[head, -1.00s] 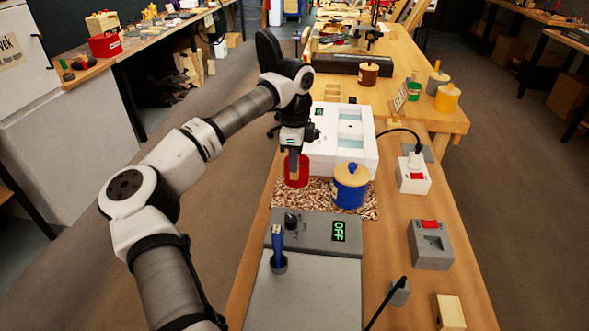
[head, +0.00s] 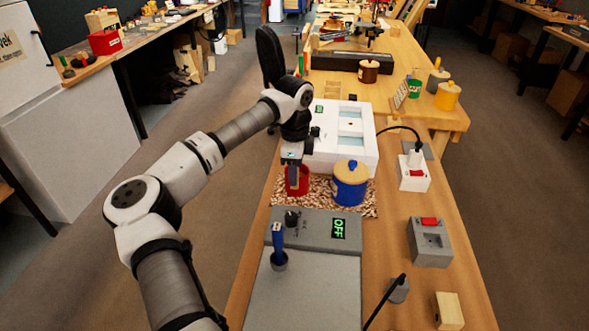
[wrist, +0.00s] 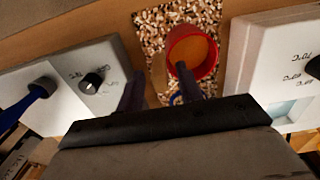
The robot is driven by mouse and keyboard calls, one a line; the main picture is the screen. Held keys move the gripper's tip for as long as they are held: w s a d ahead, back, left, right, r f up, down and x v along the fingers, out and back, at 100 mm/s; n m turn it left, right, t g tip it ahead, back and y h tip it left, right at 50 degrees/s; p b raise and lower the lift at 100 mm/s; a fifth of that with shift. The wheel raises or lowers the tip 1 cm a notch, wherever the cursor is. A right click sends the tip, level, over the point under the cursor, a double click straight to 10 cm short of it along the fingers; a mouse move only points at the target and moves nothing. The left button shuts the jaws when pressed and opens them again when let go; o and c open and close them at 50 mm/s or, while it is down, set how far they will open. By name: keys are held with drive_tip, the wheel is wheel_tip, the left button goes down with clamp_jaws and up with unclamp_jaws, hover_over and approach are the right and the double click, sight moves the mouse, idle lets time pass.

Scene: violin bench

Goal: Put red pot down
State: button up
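The red pot (head: 303,184) stands upright, without a lid, at the left part of the speckled mat (head: 318,205), beside the blue pot. In the wrist view the red pot (wrist: 205,38) shows its round rim and an orange inside. My gripper (head: 294,178) is low at the pot. In the wrist view my gripper (wrist: 160,85) has its fingers well apart. One finger reaches over the pot's opening, the other is outside, clear of its wall. The pot's base contact is partly hidden.
The blue pot (head: 350,190) with a yellow lid stands right of the red pot. A white bath unit (head: 365,160) is behind the mat. A grey unit (head: 318,228) reading OFF is in front. A switch box (head: 413,183) stands to the right.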

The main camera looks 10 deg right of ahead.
wheel_tip(320, 180, up, 12)
drive_tip(key=b, duration=0.1)
drive_tip(key=shift+r+b, duration=0.2)
drive_tip(key=shift+b, duration=0.1)
drive_tip(key=shift+f, duration=0.1)
idle(0.3)
